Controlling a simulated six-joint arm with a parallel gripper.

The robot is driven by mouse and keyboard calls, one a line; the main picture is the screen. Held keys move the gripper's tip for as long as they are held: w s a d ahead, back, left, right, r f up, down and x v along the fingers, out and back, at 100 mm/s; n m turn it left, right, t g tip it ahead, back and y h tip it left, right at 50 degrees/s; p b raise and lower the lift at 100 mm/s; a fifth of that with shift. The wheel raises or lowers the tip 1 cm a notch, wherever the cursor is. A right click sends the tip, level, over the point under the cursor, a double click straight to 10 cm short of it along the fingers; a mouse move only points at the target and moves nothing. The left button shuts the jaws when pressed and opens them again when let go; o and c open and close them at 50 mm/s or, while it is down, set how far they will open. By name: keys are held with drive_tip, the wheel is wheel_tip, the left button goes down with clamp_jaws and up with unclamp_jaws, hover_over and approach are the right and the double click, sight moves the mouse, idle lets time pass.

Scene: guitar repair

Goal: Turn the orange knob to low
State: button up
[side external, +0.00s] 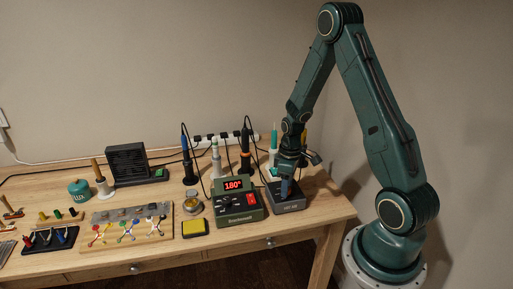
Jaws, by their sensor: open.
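My gripper (286,188) is at the right end of the workbench, pointing down, low over a small dark box (292,207). It is open. The picture is too small to tell whether its fingers touch anything on the box. A bluish part shows at the fingertips. I cannot make out an orange knob; the gripper covers part of the box top. Just left of the box stands a green soldering station (240,217) with a lit red display (233,185) reading 180° and a red switch. Its small dark controls show no clear orange.
Upright soldering irons with cables stand behind, beside a white power strip (228,139). A yellow sponge tray (195,228), a round tin (193,205) and a wooden board (127,224) with coloured leads lie left. A black fan unit (128,166) stands at the back. The bench's right corner is clear.

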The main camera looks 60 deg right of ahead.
drive_tip(key=shift+f, duration=0.1)
drive_tip(key=c, duration=1)
drive_tip(key=shift+m, duration=0.5)
drive_tip(key=m, duration=0.4)
drive_tip(key=shift+m, duration=0.3)
drive_tip(key=m, duration=0.5)
drive_tip(key=shift+s+t, duration=0.1)
drive_tip(key=shift+t, duration=0.3)
drive_tip(key=o, duration=1)
